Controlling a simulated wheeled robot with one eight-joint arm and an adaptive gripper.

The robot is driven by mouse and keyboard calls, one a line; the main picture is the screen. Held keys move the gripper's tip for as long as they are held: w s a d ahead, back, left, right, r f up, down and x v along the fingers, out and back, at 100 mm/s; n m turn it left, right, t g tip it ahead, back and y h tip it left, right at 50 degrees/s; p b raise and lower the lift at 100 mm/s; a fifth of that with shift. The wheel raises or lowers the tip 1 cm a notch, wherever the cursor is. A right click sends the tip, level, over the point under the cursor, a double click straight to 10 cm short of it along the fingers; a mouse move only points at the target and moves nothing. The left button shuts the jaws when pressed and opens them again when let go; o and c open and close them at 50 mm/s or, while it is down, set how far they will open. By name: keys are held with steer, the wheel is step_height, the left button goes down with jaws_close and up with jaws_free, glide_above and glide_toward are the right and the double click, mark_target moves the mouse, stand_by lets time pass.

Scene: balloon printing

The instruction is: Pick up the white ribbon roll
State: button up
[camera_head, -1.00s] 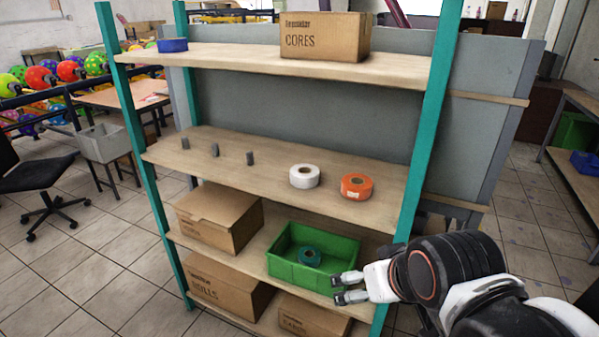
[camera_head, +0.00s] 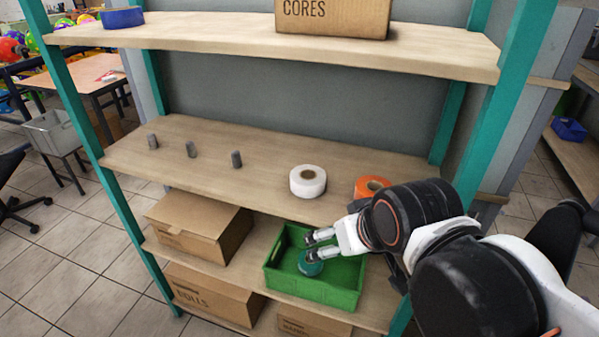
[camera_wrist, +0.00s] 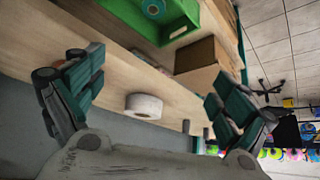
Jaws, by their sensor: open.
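The white ribbon roll (camera_head: 308,181) lies flat on the middle shelf (camera_head: 255,158), right of its centre. It also shows in the wrist view (camera_wrist: 144,106), between my two spread fingers but farther off. My gripper (camera_head: 310,246) is open and empty. In the head view it appears below the white roll, in front of the green bin, and its fingers overlap the teal roll there. Nothing covers the white roll.
An orange roll (camera_head: 371,186) sits right of the white one, partly hidden by my arm. Small grey cylinders (camera_head: 191,149) stand to the left. A green bin (camera_head: 315,289) with a teal roll (camera_head: 309,264) is below. The upper shelf (camera_head: 220,36) holds a CORES box (camera_head: 335,15).

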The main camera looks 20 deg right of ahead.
mark_target(309, 172)
steer(key=shift+w+d+r+n+g+p, duration=0.2)
steer(key=shift+w+g+p, duration=0.25)
steer(key=shift+w+p, duration=1.3)
steer(key=shift+w+d+r+n+g+p, duration=0.2)
steer(key=shift+w+d+g+p, duration=0.15)
steer(key=shift+w+p, duration=1.4)
steer(key=shift+w+d+r+n+g+p, duration=0.15)
steer(key=shift+w+g+p, duration=0.35)
steer(key=shift+w+p, duration=1.2)
steer(key=w, duration=0.7)
steer(key=shift+w+a+f+b, duration=0.1)
steer(key=shift+a+b, duration=0.25)
steer(key=shift+a, duration=0.05)
steer(key=w, duration=0.1)
steer(key=w+b, duration=0.1)
steer(key=w, duration=0.1)
steer(key=shift+w+a+f, duration=0.2)
steer(key=shift+w, duration=0.1)
steer(key=shift+w+f, duration=0.1)
steer(key=shift+f, duration=0.3)
steer(key=shift+r, duration=0.1)
steer(key=shift+c, duration=0.5)
steer(key=c, duration=1.1)
